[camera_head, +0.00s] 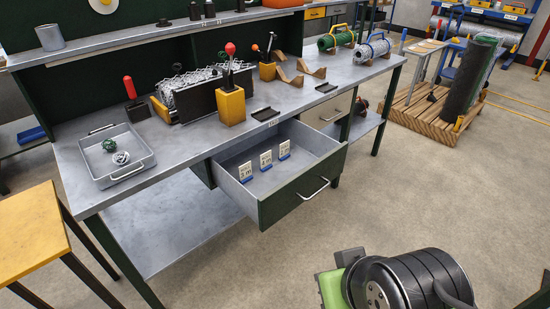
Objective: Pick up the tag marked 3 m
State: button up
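Three small white tags with dark lettering stand upright on blue bases in the open drawer (316,137) of the workbench. The left tag (245,171) is nearest the front left, the middle tag (266,160) is beside it, and the right tag (284,149) is farthest back. Their lettering ends in "m", but the numbers are too small to tell for certain which is 3 m. Black and green parts of my own arm show at the bottom right, apart from the drawer. My gripper's fingers are not in view.
On the workbench (330,95) are a grey tray (128,172) with two balls, a yellow block (231,106) with a red-knobbed lever, and wire mesh rolls. A yellow-topped stool (30,232) stands at the left. The floor before the drawer is clear.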

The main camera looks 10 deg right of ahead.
aim_at(245, 171)
jog(key=i+j+u, duration=0.15)
jog(key=i+u, duration=0.65)
jog(key=u, duration=0.15)
jog(key=i+l+u, duration=0.1)
jog(key=i+u, duration=0.35)
